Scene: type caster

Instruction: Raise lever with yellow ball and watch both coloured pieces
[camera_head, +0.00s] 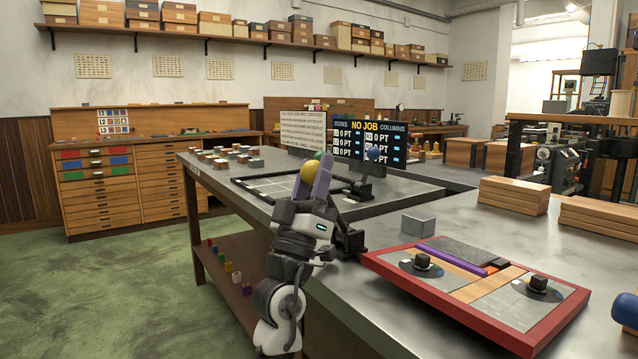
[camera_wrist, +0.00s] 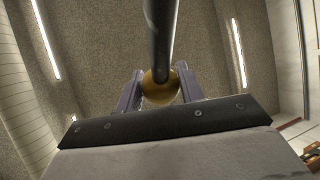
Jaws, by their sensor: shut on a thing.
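The yellow ball (camera_head: 309,173) sits between the purple fingers of my gripper (camera_head: 313,178) beside the steel bench. In the wrist view, my gripper (camera_wrist: 160,92) is shut on the yellow ball (camera_wrist: 161,88), one finger on each side. A dark lever rod (camera_wrist: 161,35) runs from the ball to the top of that view. A blue ball (camera_head: 375,153) stands on a dark mount behind. I cannot tell which are the task's two coloured pieces.
A dark frame (camera_head: 250,183) lies on the bench behind my gripper. A red-rimmed tray (camera_head: 430,312) with black knobs and a purple strip lies at front right. A display (camera_head: 370,135) reads NO JOB. Small blocks (camera_head: 228,154) stand at the bench's back left.

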